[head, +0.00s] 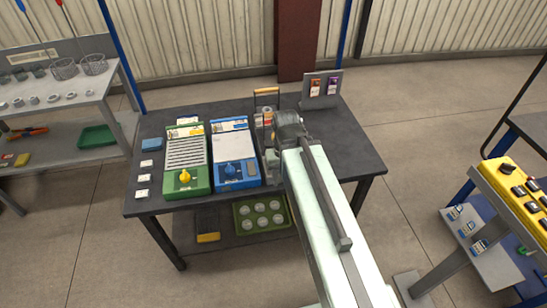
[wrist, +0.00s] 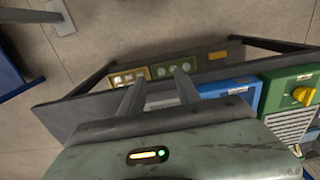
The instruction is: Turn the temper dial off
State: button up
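Two panel boxes stand on the dark table (head: 325,165). The green box (head: 200,182) has a yellow dial (head: 185,176) at its front; the blue box (head: 242,135) has a blue dial (head: 231,170). I cannot read which dial is the temper dial. In the wrist view the yellow dial (wrist: 303,96) shows at the far right on the green box (wrist: 290,122), and part of the blue box (wrist: 235,92) is left of it. My gripper (wrist: 159,78) is open and empty, left of both boxes there. In the head view my arm hides its fingers, right of the blue box.
A green tray (head: 237,228) with round pieces sits on the lower shelf. A grey card stand (head: 334,84) is at the table's back. White tags (head: 143,178) lie left of the green box. A yellow control panel (head: 512,190) stands at the far right.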

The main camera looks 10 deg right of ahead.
jog(key=shift+o, duration=0.6)
jog(key=w+m, duration=0.1)
jog(key=w, duration=0.4)
jog(key=w+m, duration=0.2)
jog(key=w, duration=0.3)
jog(key=w+d+m, duration=0.1)
jog(key=w+m, duration=0.1)
jog(key=w, duration=0.3)
jog(key=shift+w, duration=0.3)
jog(key=shift+s+f+b, duration=0.15)
jog(key=shift+f+b, duration=0.15)
notch_tip(320, 180, down, 7)
jog(key=b, duration=0.7)
jog(key=shift+f, duration=0.2)
jog(key=shift+r, duration=0.1)
grip_shut()
